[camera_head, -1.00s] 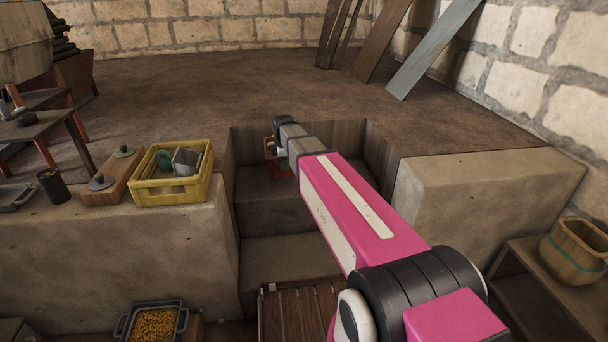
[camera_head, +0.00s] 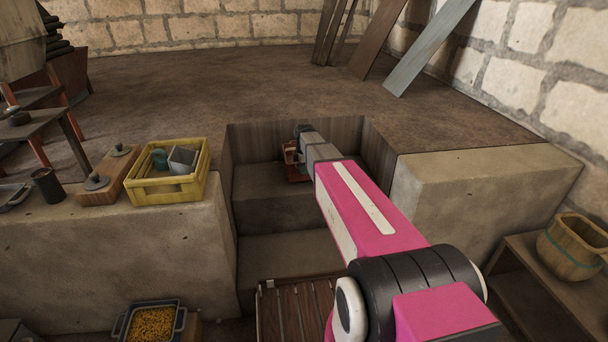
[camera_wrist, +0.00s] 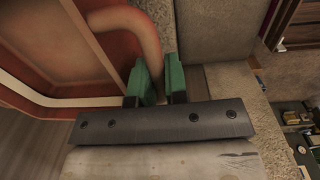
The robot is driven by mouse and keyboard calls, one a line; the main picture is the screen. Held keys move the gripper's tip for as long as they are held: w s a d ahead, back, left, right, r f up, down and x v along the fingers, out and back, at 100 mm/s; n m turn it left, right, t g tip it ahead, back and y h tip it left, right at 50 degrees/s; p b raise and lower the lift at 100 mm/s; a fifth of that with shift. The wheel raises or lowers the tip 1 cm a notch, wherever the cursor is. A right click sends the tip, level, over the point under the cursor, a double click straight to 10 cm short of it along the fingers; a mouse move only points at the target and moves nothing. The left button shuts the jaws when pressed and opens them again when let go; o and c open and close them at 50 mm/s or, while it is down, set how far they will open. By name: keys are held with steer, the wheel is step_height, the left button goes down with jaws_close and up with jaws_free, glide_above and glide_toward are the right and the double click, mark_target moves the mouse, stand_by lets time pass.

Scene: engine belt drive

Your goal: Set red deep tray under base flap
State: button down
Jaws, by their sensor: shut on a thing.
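The red deep tray (camera_head: 291,163) shows as a small reddish patch in the stepped recess, low by the upper step, partly hidden by my arm. In the wrist view the tray (camera_wrist: 75,45) fills the upper left, with a curved reddish handle (camera_wrist: 140,25) at its side. My gripper (camera_wrist: 158,80) has green finger pads closed at the lower end of this handle. In the head view the fingers are mostly hidden behind my own wrist. Whether the tray touches the step is unclear. I cannot pick out the base flap in either view.
A yellow crate (camera_head: 166,190) with odds and ends stands on the stone ledge left of the recess. A stone block (camera_head: 480,190) bounds the right side. A slatted wooden panel (camera_head: 300,310) and a bin of yellow bits (camera_head: 152,324) are below.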

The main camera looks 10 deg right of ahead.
step_height(320, 180, down, 3)
steer(key=shift+r, duration=0.15)
steer(key=c, duration=1.1)
jaws_free()
steer(key=shift+c, duration=0.2)
